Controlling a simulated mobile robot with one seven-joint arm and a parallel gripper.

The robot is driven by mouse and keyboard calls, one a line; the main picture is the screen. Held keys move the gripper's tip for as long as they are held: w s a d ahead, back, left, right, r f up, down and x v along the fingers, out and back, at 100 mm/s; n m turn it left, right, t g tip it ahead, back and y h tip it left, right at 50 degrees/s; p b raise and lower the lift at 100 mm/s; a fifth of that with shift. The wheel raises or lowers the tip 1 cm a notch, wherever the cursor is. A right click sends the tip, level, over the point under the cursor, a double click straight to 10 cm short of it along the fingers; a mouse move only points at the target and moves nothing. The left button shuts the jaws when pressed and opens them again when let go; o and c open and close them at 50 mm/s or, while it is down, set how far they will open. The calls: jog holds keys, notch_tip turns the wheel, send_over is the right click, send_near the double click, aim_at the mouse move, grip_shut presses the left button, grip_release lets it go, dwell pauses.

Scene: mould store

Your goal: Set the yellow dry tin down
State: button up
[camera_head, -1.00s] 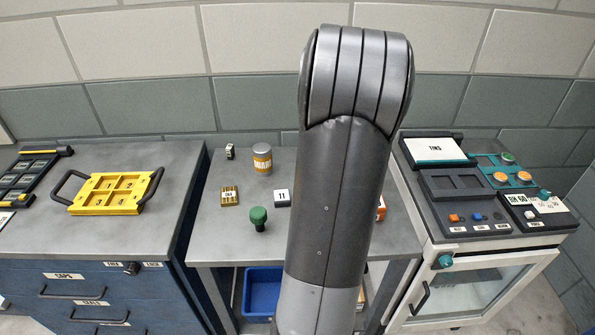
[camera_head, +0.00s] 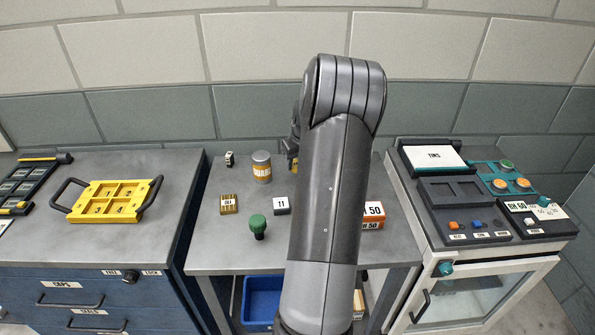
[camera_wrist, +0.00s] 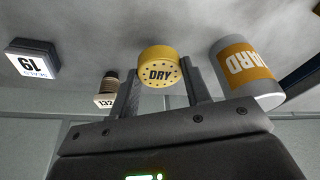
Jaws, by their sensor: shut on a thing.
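The yellow dry tin (camera_wrist: 158,68) has a round lid marked DRY with a ring of dark dots. In the wrist view it sits between the two fingers of my gripper (camera_wrist: 162,78), which is shut on it. In the head view my gripper (camera_head: 292,150) shows only partly, left of my arm, with a small patch of yellow at it. My arm hides most of that spot. I cannot tell whether the tin touches the grey table (camera_head: 225,255).
A grey tin with an orange label (camera_head: 262,167) stands close beside my gripper. A green knob (camera_head: 258,227), an 11 block (camera_head: 282,206) and an orange 50 box (camera_head: 373,214) are on the table. A yellow tray (camera_head: 110,201) is left; a control console (camera_head: 465,215) is right.

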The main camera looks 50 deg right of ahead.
jog(key=shift+f, duration=2)
jog(key=shift+f, duration=0.15)
jog(key=o, duration=1)
jog(key=v, duration=1.2)
